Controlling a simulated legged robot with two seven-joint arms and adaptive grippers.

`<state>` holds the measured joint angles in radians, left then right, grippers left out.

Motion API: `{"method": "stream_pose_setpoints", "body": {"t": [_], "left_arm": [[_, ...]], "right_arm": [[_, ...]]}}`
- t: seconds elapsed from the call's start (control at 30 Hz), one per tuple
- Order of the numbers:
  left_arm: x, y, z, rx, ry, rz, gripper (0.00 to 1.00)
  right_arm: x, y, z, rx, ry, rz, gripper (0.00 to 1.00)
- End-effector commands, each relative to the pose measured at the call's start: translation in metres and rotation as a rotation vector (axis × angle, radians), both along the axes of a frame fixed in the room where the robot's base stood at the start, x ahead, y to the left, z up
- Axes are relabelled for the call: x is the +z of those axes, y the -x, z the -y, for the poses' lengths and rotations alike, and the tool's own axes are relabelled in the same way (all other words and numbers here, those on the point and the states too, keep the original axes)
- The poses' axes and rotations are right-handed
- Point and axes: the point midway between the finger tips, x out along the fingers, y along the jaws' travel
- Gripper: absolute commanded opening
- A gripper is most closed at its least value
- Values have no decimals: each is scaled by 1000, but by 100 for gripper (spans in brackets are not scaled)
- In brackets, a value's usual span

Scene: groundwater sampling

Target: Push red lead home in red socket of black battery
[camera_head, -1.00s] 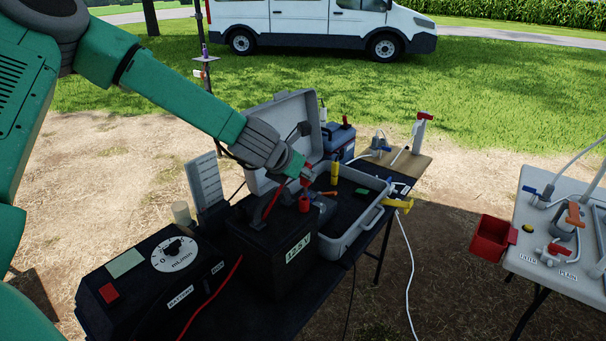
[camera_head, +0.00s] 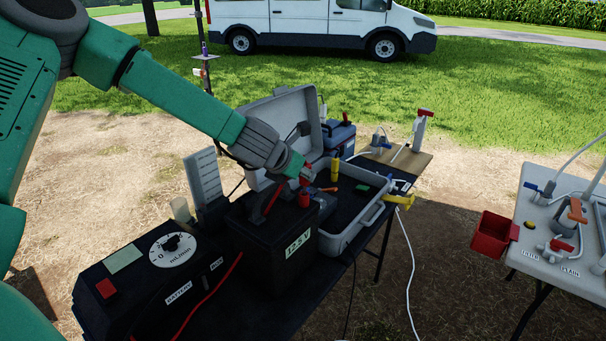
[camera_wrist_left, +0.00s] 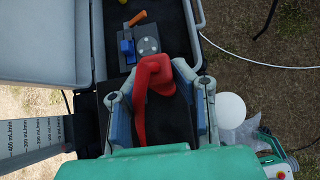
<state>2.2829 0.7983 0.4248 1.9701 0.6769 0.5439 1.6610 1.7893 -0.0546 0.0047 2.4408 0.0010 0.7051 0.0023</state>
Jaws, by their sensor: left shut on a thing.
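The black battery (camera_head: 262,250) with a 12.5 V label stands upright on the dark table. My left gripper (camera_head: 302,177) is above the battery's top, near its right far corner. It is shut on the red lead (camera_wrist_left: 150,88), whose red plug shows between the fingers in the left wrist view. A red cylindrical piece (camera_head: 304,198) stands at the battery's top just under the fingertips. I cannot tell whether it is the red socket or part of the plug, nor how deep the plug sits. My right gripper is not in view.
A black pump box (camera_head: 150,275) with a dial stands left of the battery. An open grey case (camera_head: 340,245) lies close on the right, its lid raised behind my gripper. A red cable (camera_head: 212,291) crosses the table in front. A red bin (camera_head: 492,234) hangs at the right table.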

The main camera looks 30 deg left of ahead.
Motion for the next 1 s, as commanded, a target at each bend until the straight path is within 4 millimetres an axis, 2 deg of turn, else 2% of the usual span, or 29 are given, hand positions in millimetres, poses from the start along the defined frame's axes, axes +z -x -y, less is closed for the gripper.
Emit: {"method": "stream_pose_setpoints", "body": {"t": [0.9,0.93,0.97,1.0], "left_arm": [[-25,2,4,-6,6,-6,0],[-24,2,4,-6,6,-6,31],[-24,2,4,-6,6,-6,42],[-24,2,4,-6,5,-4,45]], "right_arm": [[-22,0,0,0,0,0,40],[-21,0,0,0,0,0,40],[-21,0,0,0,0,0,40],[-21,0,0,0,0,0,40]]}}
